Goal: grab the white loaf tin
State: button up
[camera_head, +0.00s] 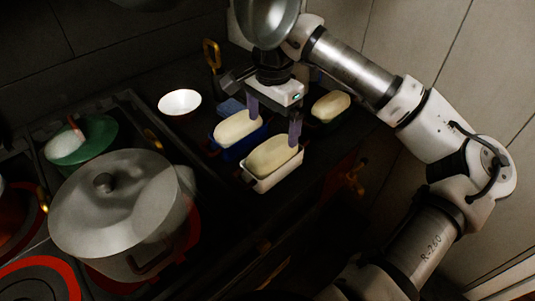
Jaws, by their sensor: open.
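The white loaf tin (265,184) holds a pale loaf (272,158) and sits on the dark counter near its front edge. My gripper (273,122) points down over the tins, with its two fingers apart. One finger is at the blue tin's loaf, in the picture, and the other overlaps the far right end of the white tin's loaf. I cannot tell whether either finger touches anything. Nothing shows held between the fingers.
A blue loaf tin (238,151) with a loaf stands just behind the white one. A dark green tin (328,123) with a loaf is to the right. A white bowl (180,102) sits behind left. A large lidded pot (122,215) stands on the stove at left.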

aim_at(272, 148)
notch_tip(272, 148, down, 7)
jog(key=shift+s+r+p, duration=0.1)
jog(key=shift+p, duration=0.5)
jog(key=shift+w+d+f+p, duration=0.1)
jog(key=shift+f+p, duration=0.5)
jog(key=shift+f, duration=0.8)
jog(key=shift+w+d+f+p, duration=0.1)
jog(key=shift+f+p, duration=0.45)
jog(key=shift+f, duration=0.85)
jog(key=c, duration=1.4)
jog(key=shift+r, duration=0.15)
